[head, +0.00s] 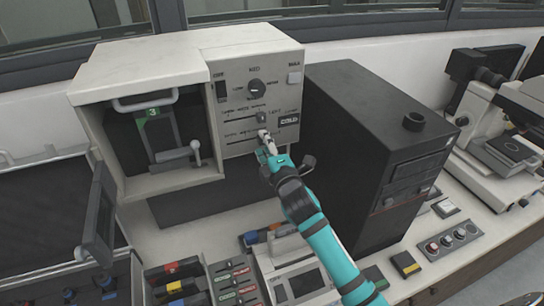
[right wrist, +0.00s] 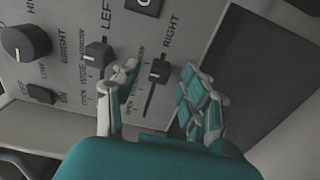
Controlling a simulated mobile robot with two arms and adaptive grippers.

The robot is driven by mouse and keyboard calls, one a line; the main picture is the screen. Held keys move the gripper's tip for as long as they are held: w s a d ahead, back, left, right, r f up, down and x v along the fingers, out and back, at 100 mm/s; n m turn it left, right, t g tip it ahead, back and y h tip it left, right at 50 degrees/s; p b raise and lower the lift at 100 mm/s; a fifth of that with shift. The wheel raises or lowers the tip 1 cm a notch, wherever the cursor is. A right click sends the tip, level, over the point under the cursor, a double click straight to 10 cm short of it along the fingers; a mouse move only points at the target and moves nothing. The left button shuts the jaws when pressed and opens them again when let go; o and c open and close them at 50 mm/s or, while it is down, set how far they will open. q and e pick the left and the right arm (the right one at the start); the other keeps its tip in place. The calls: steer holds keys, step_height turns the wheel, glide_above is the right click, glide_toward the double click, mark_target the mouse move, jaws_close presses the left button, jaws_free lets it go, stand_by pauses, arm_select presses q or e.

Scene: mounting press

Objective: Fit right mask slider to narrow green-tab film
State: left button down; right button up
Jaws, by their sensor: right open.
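The right mask slider (right wrist: 159,72) is a dark knob on the lower track of the grey control panel (head: 236,92). My right gripper (head: 264,140) is at this track; in the right wrist view its fingers (right wrist: 158,82) are apart on either side of the knob, with visible gaps. The knob sits toward the RIGHT label end; the left finger hides part of its position lettering. The left mask slider (right wrist: 97,55) sits on the parallel track near the NARROW lettering. A film with a green tab marked 3 (head: 152,113) is in the bay at left. My left gripper is out of view.
A round dial (head: 256,87) and switches are above the sliders. A lever with a ball knob (head: 195,146) stands before the film bay. A tall black box (head: 350,110) stands close to my right arm. Small containers and button panels crowd the counter below.

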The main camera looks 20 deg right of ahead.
steer(key=s, duration=1.1)
steer(key=shift+s, duration=0.15)
steer(key=shift+f, duration=0.1)
